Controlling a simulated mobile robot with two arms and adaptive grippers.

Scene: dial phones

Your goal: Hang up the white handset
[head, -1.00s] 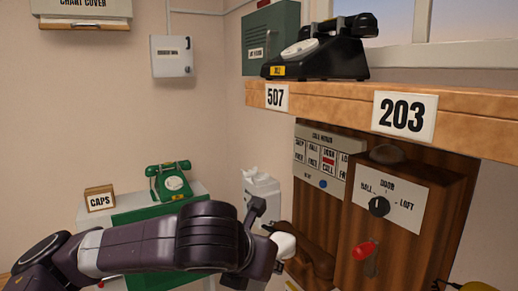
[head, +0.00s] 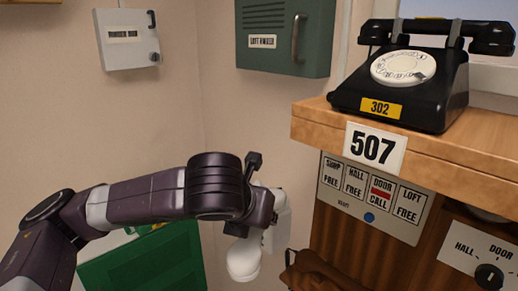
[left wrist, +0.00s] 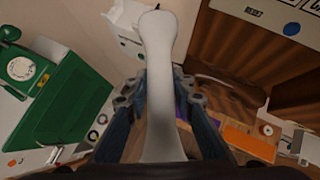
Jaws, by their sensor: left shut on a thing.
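The white handset (head: 243,262) hangs in my left gripper (head: 250,205), its rounded lower end showing below the fingers in the head view. In the left wrist view the handset (left wrist: 159,60) runs lengthwise between the two fingers, which are shut on it. A white unit (head: 282,218), which looks like the white phone's body, is just behind and right of the gripper, mostly hidden by it. Part of it shows beyond the handset's far end in the left wrist view (left wrist: 124,18). I cannot tell whether they touch. My right gripper is out of view.
A black dial phone (head: 420,82), its handset on top, stands on the wooden shelf (head: 310,127) at right. Below is a wooden panel with labels and a brown handset (head: 318,272). A green cabinet (head: 150,265) stands lower left; its green phone (left wrist: 22,68) shows in the wrist view.

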